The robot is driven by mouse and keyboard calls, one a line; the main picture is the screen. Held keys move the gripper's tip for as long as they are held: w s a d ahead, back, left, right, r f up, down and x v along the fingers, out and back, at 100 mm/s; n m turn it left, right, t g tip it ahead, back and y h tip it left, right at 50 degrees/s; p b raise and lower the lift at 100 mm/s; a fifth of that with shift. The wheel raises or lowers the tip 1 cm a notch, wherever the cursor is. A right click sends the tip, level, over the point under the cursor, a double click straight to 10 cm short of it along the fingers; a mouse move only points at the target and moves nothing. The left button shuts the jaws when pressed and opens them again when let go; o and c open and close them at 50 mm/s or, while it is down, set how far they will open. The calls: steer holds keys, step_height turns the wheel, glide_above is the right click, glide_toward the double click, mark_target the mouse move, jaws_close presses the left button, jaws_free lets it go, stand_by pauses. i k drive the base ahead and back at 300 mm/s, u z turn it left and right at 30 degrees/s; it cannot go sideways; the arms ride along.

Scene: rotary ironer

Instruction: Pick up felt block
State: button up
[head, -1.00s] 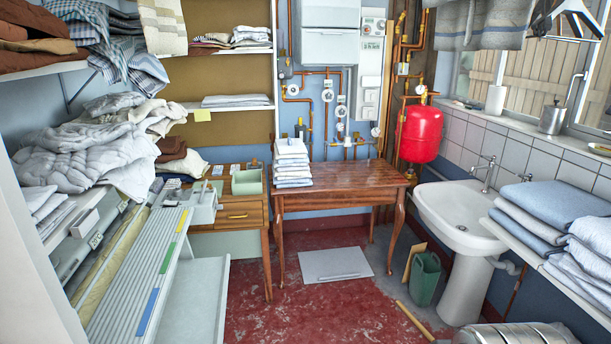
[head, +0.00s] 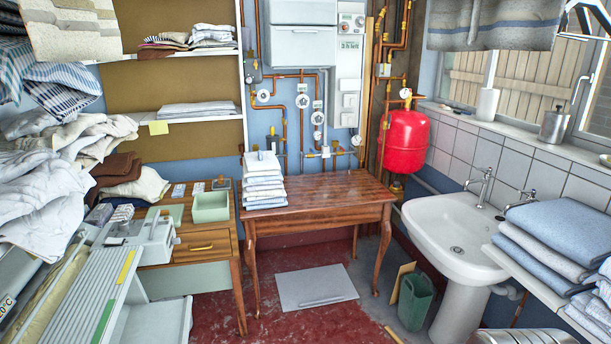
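I cannot single out the felt block for certain. Small dark grey blocks (head: 120,215) sit at the left end of the wooden desk (head: 206,243), close to the ironer, but they are too small to identify. Several small flat items (head: 197,188) lie at the back of the desk, beside a pale green open tray (head: 211,207).
The ironer (head: 95,290) stands at the left, with heaped white linen above it. A wooden table (head: 325,205) holds folded white cloths (head: 264,182). A sink (head: 456,238) and a green bin (head: 415,300) are at the right. Red floor is clear around a grey mat (head: 315,288).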

mark_target(220, 182)
steer(key=i, duration=1.5)
steer(key=u, duration=0.45)
steer(key=i, duration=0.75)
steer(key=u, duration=0.8)
steer(key=i, duration=1.2)
steer(key=u, duration=0.5)
